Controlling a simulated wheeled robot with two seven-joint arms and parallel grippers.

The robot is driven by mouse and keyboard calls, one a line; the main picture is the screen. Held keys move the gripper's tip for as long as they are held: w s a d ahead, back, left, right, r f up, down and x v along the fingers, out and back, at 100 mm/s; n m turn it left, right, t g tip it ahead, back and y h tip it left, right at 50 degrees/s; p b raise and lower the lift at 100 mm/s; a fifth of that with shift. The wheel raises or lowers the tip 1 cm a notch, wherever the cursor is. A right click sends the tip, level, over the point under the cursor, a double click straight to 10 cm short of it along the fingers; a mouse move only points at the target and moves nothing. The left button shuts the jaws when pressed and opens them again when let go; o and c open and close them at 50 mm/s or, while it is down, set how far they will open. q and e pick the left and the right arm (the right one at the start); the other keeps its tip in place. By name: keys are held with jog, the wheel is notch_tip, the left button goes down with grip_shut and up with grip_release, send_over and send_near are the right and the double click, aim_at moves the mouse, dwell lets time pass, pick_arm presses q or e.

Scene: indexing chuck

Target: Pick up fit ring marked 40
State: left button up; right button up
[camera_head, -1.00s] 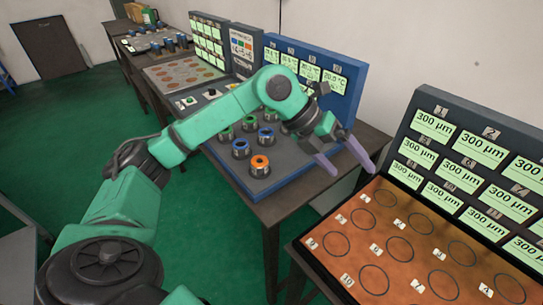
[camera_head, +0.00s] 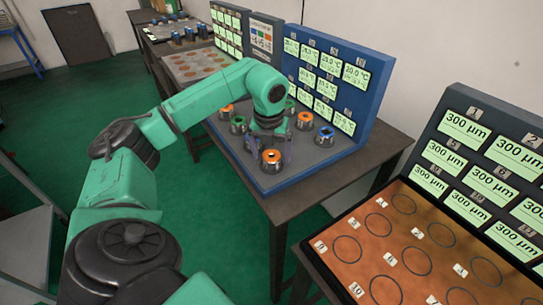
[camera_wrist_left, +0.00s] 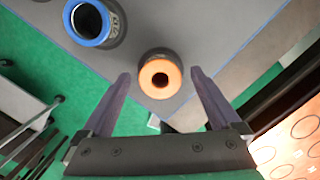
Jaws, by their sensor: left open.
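Several fit rings with coloured tops stand on the grey plate of the blue-backed station (camera_head: 310,165). The orange-topped ring (camera_head: 271,159) is at the front corner; it also shows in the left wrist view (camera_wrist_left: 160,77). My left gripper (camera_head: 271,155) is open, pointing down above this ring. In the left wrist view its fingertips (camera_wrist_left: 160,74) lie on either side of the orange ring, with gaps on both sides. A blue-topped ring (camera_wrist_left: 90,22) stands up and left there. Its side label is too small to read, and I cannot tell which ring is marked 40.
The blue panel (camera_head: 335,75) with temperature displays rises behind the rings. A brown board with circles (camera_head: 400,240) and a display panel (camera_head: 480,165) stand at the right. Other stations (camera_head: 190,65) line the back left. Green floor is free in front.

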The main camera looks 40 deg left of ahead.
pick_arm(q)
jog(key=shift+w+a+f, duration=0.1)
jog(key=shift+w+f, duration=0.05)
jog(key=shift+f, duration=0.4)
grip_shut()
jog(key=shift+r, duration=0.1)
jog(key=shift+r, duration=0.1)
